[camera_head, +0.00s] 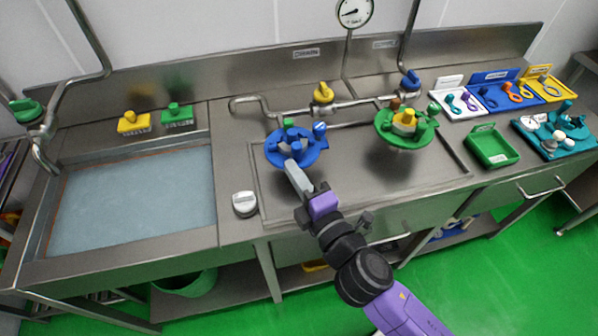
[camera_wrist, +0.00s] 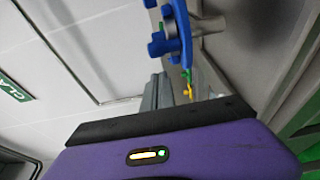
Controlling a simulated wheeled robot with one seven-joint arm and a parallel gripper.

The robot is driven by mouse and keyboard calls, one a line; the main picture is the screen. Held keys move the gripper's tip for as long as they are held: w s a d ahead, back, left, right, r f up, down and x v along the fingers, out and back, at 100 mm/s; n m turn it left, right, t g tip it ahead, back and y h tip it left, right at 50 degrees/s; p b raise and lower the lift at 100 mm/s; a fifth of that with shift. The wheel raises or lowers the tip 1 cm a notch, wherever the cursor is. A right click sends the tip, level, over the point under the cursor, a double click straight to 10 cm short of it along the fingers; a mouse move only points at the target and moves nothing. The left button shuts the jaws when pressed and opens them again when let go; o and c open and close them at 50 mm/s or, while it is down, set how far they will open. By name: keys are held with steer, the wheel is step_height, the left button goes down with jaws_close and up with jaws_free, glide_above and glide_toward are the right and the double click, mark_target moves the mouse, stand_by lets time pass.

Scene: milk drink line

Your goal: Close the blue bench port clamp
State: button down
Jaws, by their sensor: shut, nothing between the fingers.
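The blue bench port (camera_head: 275,149) is a round, lobed blue fitting on the left part of the recessed bench top. A grey-green piece stands up at its middle, and a blue part with a pale round face (camera_head: 320,128) is at its right. I cannot tell which part is the clamp's moving arm or how it stands. My gripper (camera_head: 291,165) is shut and empty, its tips at the port's near edge; contact is unclear. In the wrist view the blue port (camera_wrist: 176,28) is edge-on beyond the grey fingers (camera_wrist: 158,92).
A green port (camera_head: 390,135) with a yellow centre stands to the right. A silver-white knob (camera_head: 244,203) sits at the bench's front left. A sink basin (camera_head: 130,200) lies left; a green tray (camera_head: 492,146) and teal tray (camera_head: 558,140) lie right. Pipework with valves runs behind.

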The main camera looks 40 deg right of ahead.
steer(key=s+d, duration=0.6)
steer(key=s, duration=0.1)
steer(key=shift+d+b, duration=0.25)
steer(key=shift+b, duration=0.2)
steer(key=shift+w, duration=0.1)
